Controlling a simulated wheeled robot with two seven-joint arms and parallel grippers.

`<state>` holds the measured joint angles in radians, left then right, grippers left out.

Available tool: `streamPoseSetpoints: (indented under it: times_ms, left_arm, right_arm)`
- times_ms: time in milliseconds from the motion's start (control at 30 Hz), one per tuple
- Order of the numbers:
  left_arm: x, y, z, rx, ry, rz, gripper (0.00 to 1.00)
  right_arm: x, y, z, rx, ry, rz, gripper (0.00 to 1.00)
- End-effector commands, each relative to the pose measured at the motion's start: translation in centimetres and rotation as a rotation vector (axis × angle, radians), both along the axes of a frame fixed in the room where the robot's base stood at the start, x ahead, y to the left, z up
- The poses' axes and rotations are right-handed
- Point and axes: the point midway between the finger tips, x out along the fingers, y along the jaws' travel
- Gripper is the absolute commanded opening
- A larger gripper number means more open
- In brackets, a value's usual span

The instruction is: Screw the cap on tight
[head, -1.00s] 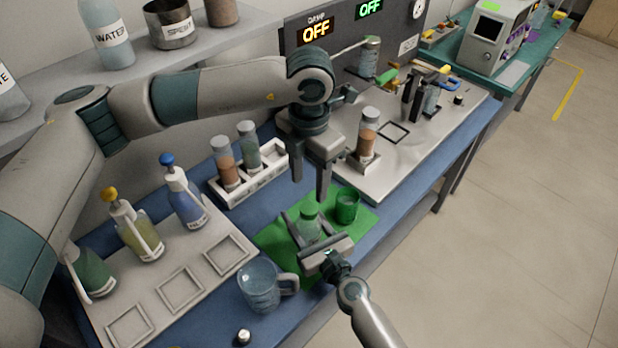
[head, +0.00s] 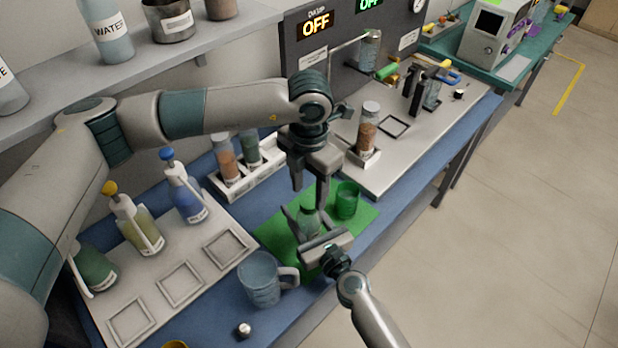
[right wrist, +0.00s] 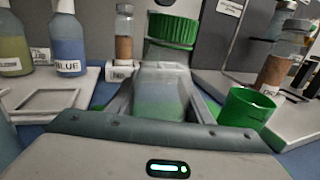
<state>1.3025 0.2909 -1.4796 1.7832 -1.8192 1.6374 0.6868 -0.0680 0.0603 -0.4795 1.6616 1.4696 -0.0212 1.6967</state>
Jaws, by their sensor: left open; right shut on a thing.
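A clear jar (right wrist: 160,92) with a ribbed green cap (right wrist: 172,28) on its top stands upright in the right wrist view. In the head view the jar (head: 308,222) is over the green mat (head: 274,236). My right gripper (head: 306,228) is shut on the jar's body, one finger on each side. My left gripper (head: 310,200) points down just above the jar, open, with its fingers apart. The head view does not show clearly whether these fingers touch the cap. How tightly the cap sits cannot be seen.
A green cup (head: 347,200) stands on the mat right of the jar. A glass mug (head: 259,280) is at the front left. A white rack (head: 240,182) with two vials is behind. Pump bottles (head: 185,192) stand at left. A grey plate (head: 430,140) with devices is at right.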

Motion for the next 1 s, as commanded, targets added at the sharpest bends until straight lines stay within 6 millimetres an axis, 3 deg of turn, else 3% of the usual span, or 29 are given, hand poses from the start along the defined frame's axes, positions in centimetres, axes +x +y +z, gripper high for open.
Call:
streamPoseSetpoints:
  times_ms: [200,600,667,800,1000]
  left_arm:
    - [0.0,0.0,-2.3,0.001,0.001,0.002,0.47]
    - [0.0,0.0,-2.9,0.0,0.0,0.001,0.47]
    - [0.0,0.0,-2.9,0.0,0.0,0.001,0.37]
    - [0.0,0.0,-2.9,0.0,0.0,0.001,0.04]
    - [0.0,0.0,-2.9,0.0,0.0,0.001,0.0]
  right_arm:
    - [0.0,0.0,-0.1,0.0,0.002,0.0,0.0]
    - [0.0,0.0,-0.1,0.0,0.001,0.0,0.0]
    - [0.0,0.0,-0.1,0.0,0.001,0.0,0.0]
    - [0.0,0.0,-0.1,0.0,0.001,0.0,0.0]
    - [0.0,0.0,-0.1,0.0,0.001,0.0,0.0]
